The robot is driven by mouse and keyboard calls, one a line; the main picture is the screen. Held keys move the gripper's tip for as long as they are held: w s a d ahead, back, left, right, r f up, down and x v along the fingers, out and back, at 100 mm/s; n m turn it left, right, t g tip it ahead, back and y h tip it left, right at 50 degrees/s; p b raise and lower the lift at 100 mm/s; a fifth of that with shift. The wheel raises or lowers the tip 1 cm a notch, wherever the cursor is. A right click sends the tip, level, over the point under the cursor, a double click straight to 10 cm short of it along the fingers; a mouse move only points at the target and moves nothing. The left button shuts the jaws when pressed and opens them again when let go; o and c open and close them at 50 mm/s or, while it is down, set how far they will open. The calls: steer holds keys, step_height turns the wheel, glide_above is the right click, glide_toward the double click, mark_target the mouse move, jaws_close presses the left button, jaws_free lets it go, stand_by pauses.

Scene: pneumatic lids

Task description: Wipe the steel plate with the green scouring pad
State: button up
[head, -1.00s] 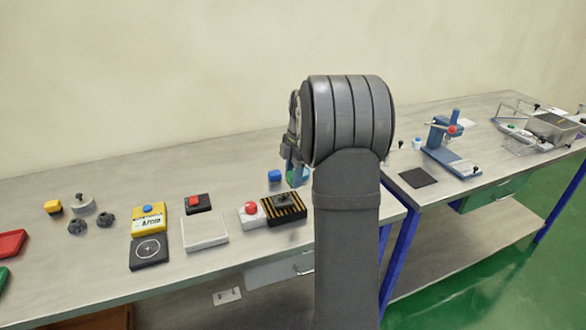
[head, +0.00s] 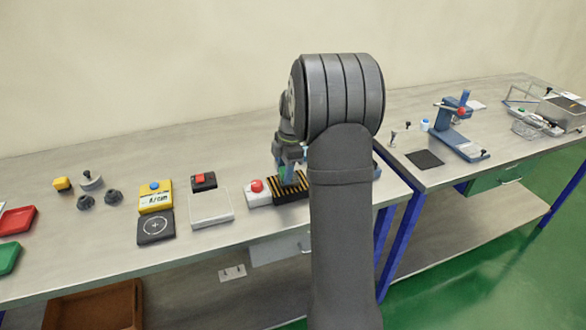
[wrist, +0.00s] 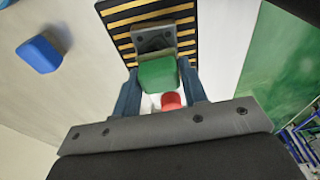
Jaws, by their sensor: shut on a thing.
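My gripper (head: 287,168) is shut on the green scouring pad (wrist: 157,74), which sits between its two blue fingers in the wrist view. The steel plate (wrist: 154,40) is a grey square with small dark marks near its corners, on a black-and-yellow striped base (wrist: 122,14). The pad overlaps the plate's near edge in the wrist view; I cannot tell whether it touches. In the head view my gripper is over the striped base (head: 293,196) and covers the plate.
A red button on a white box (head: 257,194) stands just left of the striped base. A blue block (wrist: 38,54) lies apart on the bench. A white tray (head: 211,209) and a yellow box (head: 156,199) are further left. A dark square (head: 425,159) lies on the right bench.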

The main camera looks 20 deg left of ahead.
steer(key=shift+s+a, duration=0.6)
steer(key=shift+a, duration=0.05)
steer(key=shift+w+d, duration=2.05)
steer(key=shift+d, duration=0.3)
step_height(320, 180, up, 8)
steer(key=shift+r, duration=0.15)
steer(key=shift+a, duration=0.1)
